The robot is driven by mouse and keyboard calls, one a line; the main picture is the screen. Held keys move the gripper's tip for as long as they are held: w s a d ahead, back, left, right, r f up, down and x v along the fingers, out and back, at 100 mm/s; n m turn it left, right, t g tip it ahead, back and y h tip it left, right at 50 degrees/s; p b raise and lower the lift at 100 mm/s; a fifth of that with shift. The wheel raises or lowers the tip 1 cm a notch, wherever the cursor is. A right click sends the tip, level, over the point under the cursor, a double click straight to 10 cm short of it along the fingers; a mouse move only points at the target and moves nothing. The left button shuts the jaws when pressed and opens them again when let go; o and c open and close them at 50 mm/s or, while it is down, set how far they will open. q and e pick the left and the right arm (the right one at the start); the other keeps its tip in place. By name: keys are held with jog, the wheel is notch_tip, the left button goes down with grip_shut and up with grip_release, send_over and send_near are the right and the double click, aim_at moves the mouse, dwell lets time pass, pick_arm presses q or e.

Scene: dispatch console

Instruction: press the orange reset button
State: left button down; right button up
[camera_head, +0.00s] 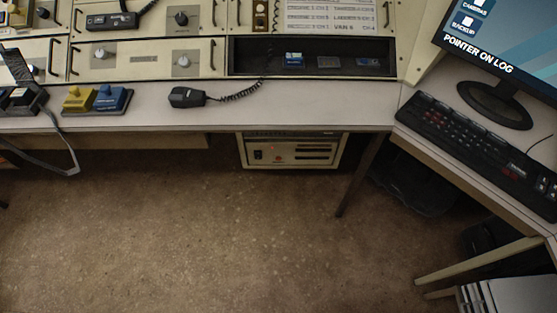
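I cannot make out a clear orange reset button. A small red-orange spot shows on the front of the beige unit (292,151) under the desk, too small to identify. Small round amber and pale controls sit on a narrow console panel (260,14) at the top, also too small to tell. A yellow device (77,100) and a blue device (112,99) stand side by side on the desk at left. Neither of my grippers shows in the head view.
The grey desk (300,115) carries a black handset (186,97) with a coiled cord. A black keyboard (470,145) and a monitor (510,45) are at right. Black equipment (22,98) stands at the left edge. The brown floor (200,240) in front is largely clear.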

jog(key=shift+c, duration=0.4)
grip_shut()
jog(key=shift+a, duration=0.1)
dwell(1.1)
